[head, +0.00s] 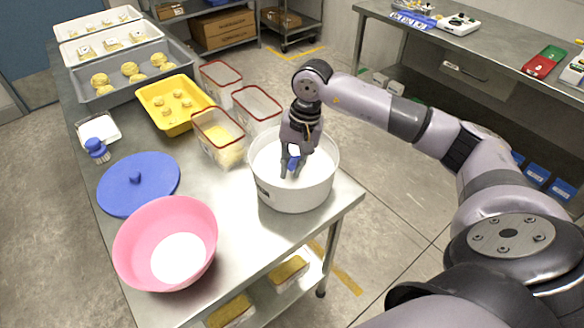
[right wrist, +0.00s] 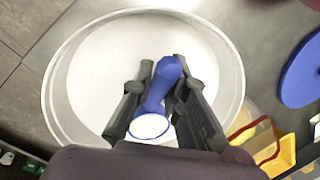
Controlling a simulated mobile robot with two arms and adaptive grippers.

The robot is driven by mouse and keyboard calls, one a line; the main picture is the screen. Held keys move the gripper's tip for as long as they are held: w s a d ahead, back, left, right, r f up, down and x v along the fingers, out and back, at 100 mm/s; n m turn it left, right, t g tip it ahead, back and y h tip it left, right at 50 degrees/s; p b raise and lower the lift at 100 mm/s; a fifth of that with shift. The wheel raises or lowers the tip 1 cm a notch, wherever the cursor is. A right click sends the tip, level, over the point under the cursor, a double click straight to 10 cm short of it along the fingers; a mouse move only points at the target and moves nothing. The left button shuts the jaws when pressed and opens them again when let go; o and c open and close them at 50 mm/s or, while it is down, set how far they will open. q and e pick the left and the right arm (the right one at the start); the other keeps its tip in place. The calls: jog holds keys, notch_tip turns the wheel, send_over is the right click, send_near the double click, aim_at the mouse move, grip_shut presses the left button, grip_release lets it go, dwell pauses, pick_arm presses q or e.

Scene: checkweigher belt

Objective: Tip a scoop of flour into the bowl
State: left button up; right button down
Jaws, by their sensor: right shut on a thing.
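My right gripper (head: 291,168) is inside the mouth of the large white flour tub (head: 296,196), shut on a blue scoop (head: 294,162). In the right wrist view the scoop (right wrist: 163,82) lies between the two fingers, and white flour shows in its round end. The tub (right wrist: 54,95) holds white flour across its width; whether the scoop touches the flour surface I cannot tell. The pink bowl (head: 136,232) stands at the table's near left, with white flour (head: 180,258) in its bottom. My left gripper is not in view.
A blue lid (head: 138,184) lies behind the pink bowl. Clear red-rimmed containers (head: 218,136) and a yellow tray (head: 172,104) stand behind the tub. A blue brush-like item (head: 97,150) sits at the left edge. Bare table lies between bowl and tub.

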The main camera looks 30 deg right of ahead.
jog(key=shift+r+p, duration=2.05)
jog(key=shift+r, duration=2.5)
